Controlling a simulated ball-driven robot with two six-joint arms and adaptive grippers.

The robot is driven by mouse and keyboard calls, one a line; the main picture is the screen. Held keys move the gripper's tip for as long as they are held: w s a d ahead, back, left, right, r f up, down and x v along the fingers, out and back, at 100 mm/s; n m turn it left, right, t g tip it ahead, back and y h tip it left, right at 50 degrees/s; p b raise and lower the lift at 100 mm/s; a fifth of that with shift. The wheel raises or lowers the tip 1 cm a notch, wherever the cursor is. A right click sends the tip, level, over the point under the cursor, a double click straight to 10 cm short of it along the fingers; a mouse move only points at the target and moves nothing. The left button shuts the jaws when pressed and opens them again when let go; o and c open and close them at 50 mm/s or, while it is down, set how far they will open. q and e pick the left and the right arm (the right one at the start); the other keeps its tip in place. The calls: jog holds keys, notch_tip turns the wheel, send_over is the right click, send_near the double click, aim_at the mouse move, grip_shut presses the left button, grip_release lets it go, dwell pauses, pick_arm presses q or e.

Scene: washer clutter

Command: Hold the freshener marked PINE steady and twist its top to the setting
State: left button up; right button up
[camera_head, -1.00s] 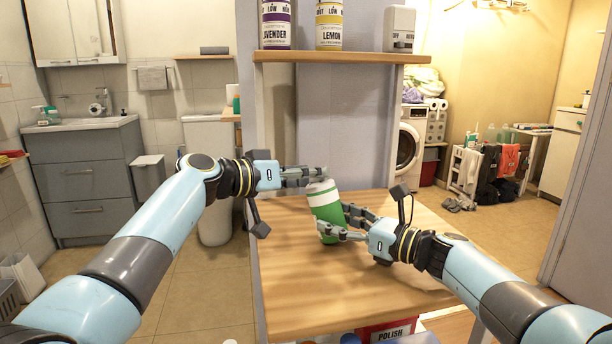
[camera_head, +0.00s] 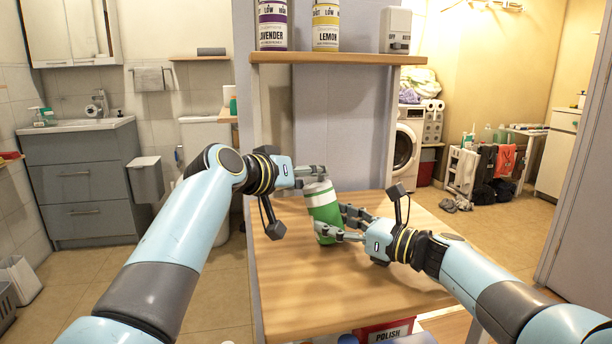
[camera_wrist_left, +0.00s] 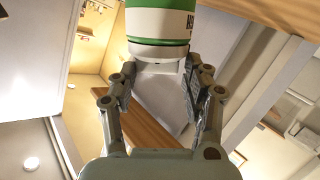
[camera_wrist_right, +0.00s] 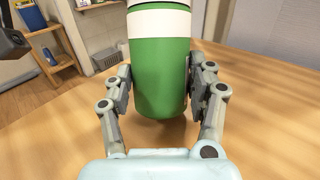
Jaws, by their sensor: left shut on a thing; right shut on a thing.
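A green canister with a white band (camera_head: 324,211) is above the wooden table, slightly tilted in the head view; I cannot tell whether its base touches. No PINE marking can be read. My right gripper (camera_head: 343,226) is shut around its green body, which the right wrist view (camera_wrist_right: 160,75) shows between the fingers. My left gripper (camera_head: 314,174) is shut on its pale top from the left. The left wrist view shows the top (camera_wrist_left: 160,52) between the fingertips, with a few cut-off dark letters on the white band. The setting marks are hidden.
The wooden table (camera_head: 300,285) is clear around the canister. A shelf (camera_head: 335,58) above it bears a LAVENDER canister (camera_head: 272,25), a LEMON canister (camera_head: 326,27) and a pale box (camera_head: 396,30). A red POLISH container (camera_head: 385,331) is below the table's front edge.

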pick_arm(q)
jog(key=shift+d+f, duration=0.1)
jog(key=shift+f, duration=0.05)
jog(key=o, duration=1)
jog(key=shift+o, duration=0.2)
jog(key=v, duration=1.2)
